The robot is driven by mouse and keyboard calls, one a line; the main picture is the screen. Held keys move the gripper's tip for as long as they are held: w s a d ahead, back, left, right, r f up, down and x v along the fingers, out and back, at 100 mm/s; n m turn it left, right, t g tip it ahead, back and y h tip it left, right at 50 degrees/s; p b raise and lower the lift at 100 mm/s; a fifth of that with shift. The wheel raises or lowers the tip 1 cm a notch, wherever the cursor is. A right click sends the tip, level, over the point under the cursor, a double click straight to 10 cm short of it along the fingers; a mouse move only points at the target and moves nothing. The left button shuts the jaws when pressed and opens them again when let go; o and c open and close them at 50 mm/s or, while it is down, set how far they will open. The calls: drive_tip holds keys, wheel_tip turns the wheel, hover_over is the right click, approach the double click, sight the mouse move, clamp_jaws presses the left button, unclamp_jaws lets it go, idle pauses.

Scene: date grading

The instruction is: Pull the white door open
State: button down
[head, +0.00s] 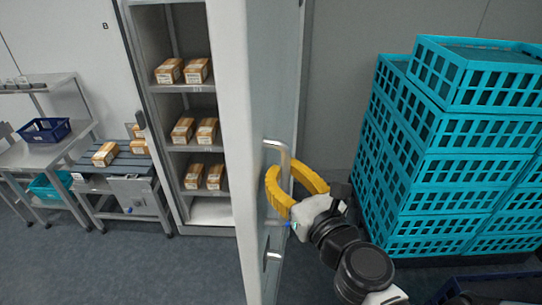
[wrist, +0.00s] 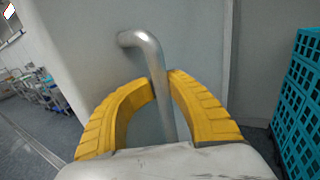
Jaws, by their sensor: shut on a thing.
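The white door (head: 234,110) stands swung open, seen nearly edge-on in the head view; its grey inner or outer face (head: 270,95) is toward my arm. A metal bar handle (head: 285,165) is fixed on that face, and it also shows in the wrist view (wrist: 152,60). My gripper (head: 289,186) has yellow curved fingers on either side of the handle. In the wrist view my gripper (wrist: 161,85) is shut on the handle bar, which runs down between the fingers. The handle's lower end is partly hidden by the gripper body.
Left of the door, a cabinet (head: 212,131) holds several boxes on shelves. A metal table (head: 57,149) with a dark blue basket (head: 44,130) stands further left. Tall stacks of turquoise crates (head: 455,135) stand close on the right. Grey floor (head: 170,265) is clear at front left.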

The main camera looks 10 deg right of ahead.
sight(285, 144)
drive_tip(key=shift+s, duration=0.15)
drive_tip(key=c, duration=1.4)
unclamp_jaws()
drive_tip(key=shift+s, duration=0.1)
drive_tip(key=shift+o, duration=0.2)
drive_tip(key=shift+r, duration=0.15)
wheel_tip(285, 144, up, 8)
drive_tip(key=shift+d+r, duration=0.1)
drive_tip(key=shift+r, duration=0.75)
